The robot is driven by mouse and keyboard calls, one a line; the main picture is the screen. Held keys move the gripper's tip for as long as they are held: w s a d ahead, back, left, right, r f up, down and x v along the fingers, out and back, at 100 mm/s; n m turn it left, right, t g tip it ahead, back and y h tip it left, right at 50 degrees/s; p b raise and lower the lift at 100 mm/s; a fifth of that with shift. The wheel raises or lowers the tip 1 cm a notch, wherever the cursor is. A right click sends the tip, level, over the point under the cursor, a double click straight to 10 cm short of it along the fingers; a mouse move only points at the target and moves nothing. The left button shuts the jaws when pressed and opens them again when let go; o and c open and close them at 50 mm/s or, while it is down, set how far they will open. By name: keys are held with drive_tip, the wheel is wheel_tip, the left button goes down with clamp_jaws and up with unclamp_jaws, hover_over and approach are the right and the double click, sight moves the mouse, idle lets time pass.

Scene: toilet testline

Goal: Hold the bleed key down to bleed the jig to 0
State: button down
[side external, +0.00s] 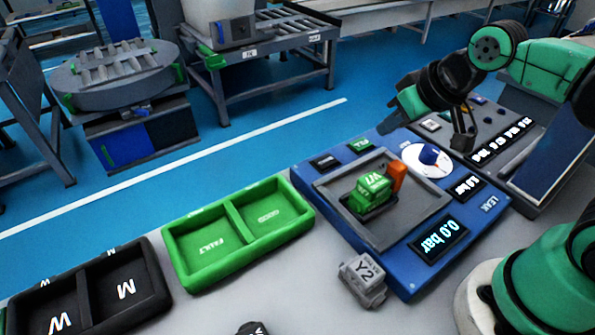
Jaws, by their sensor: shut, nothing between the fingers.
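The blue jig (398,278) stands at centre right, with a grey recess (338,205) holding a green part (370,193) beside an orange piece (397,176). A blue knob (428,156) sits on a white dial. My gripper (463,143) is shut and empty, pointing down just right of the dial; contact is unclear.
A green two-part tray (178,262) marked FAULT and GOOD lies left of the jig. A black tray (160,285) is at far left. A grey block (361,280) marked Y2 stands at the jig's front. A grey panel (500,170) with buttons is behind my gripper.

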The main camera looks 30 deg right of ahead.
drive_tip(key=shift+s+d+f+t, duration=0.1)
drive_tip(key=shift+s+f+t, duration=0.1)
drive_tip(key=shift+s+t, duration=0.1)
idle(1.4)
